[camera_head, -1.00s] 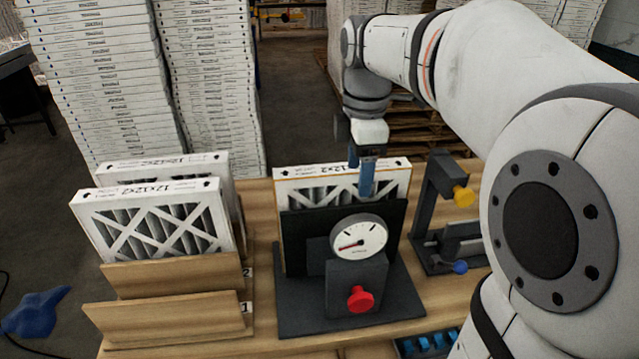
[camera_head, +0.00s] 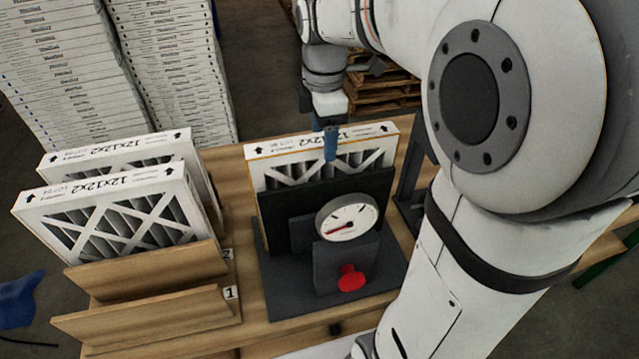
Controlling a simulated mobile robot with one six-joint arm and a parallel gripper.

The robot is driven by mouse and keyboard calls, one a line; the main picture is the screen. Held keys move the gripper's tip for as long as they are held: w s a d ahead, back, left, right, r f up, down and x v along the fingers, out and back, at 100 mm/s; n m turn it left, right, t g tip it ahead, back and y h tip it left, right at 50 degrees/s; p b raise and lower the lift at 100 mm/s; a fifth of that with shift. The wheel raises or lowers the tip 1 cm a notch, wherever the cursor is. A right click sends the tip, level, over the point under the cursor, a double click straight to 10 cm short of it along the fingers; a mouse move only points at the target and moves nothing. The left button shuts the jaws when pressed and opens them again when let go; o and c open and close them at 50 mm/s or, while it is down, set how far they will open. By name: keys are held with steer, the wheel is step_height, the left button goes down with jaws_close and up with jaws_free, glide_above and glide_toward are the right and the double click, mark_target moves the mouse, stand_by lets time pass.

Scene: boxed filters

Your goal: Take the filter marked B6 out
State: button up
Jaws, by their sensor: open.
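A white-framed filter (camera_head: 283,149) marked 12x12x2 stands upright in the dark test stand (camera_head: 278,297) with a round gauge (camera_head: 346,219). Its small lot print is too small to read surely, so I cannot tell if it is B6. My gripper (camera_head: 331,150) points down at this filter's top edge, its blue finger overlapping the front of the frame. It is open; the far finger is hidden. Two more filters, a front one (camera_head: 100,192) and a rear one (camera_head: 115,150), stand in the wooden rack at left. Their lot marks are also unclear.
The wooden rack (camera_head: 150,270) has slots numbered 1 and 2; its front slot looks empty. A red knob (camera_head: 351,278) sticks out of the test stand. Stacks of boxed filters (camera_head: 175,60) stand behind. My arm hides the table's right side.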

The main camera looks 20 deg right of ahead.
steer(key=shift+f, duration=0.95)
steer(key=c, duration=1.4)
jaws_close()
steer(key=shift+r, duration=0.15)
